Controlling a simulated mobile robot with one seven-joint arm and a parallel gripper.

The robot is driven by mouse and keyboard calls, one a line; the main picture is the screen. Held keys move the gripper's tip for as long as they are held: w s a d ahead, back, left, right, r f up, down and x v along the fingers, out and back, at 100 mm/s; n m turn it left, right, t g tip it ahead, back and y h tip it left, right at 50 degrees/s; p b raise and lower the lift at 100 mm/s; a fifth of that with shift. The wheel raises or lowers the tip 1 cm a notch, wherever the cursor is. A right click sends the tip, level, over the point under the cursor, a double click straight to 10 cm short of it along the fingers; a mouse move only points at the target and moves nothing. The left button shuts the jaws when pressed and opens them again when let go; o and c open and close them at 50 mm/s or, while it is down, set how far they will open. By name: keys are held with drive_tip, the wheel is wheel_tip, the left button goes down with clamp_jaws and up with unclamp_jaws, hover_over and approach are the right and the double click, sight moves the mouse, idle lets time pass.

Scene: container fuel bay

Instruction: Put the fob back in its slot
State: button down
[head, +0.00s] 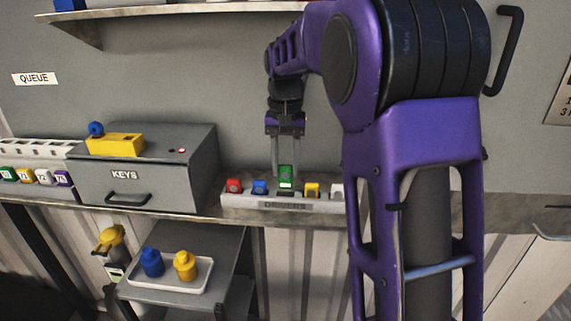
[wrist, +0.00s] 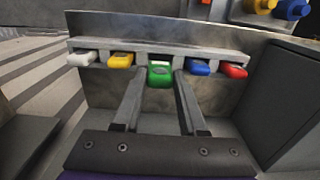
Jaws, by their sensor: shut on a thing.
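The green fob (head: 286,177) is upright between the fingers of my gripper (head: 286,170), above the middle of the grey drivers rack (head: 238,201). In the wrist view, the green fob (wrist: 160,74) shows at the fingertips of my gripper (wrist: 160,82), which is shut on it. The fob sits higher than its neighbours in the head view. Whether its lower end is in the slot cannot be told. Red (head: 234,186), blue (head: 260,187), yellow (head: 311,190) and white (head: 337,190) fobs stand in the rack on either side.
The grey KEYS box (head: 180,185) stands left of the rack with a yellow block (head: 115,145) on top. A white rack (head: 30,150) with several tags is at far left. A tray (head: 200,283) with blue and yellow items sits lower. A shelf (head: 130,16) is above.

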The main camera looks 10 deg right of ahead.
sight(285, 190)
drive_tip(key=shift+f, duration=0.1)
idle(0.5)
drive_tip(key=shift+f, duration=0.55)
drive_tip(key=shift+f, duration=0.1)
drive_tip(key=shift+f+b, duration=0.4)
drive_tip(key=shift+f, duration=0.15)
drive_tip(key=shift+f, duration=0.15)
drive_tip(key=shift+f, duration=0.5)
drive_tip(key=shift+f, duration=0.15)
idle(0.3)
drive_tip(key=shift+c, duration=1.9)
unclamp_jaws()
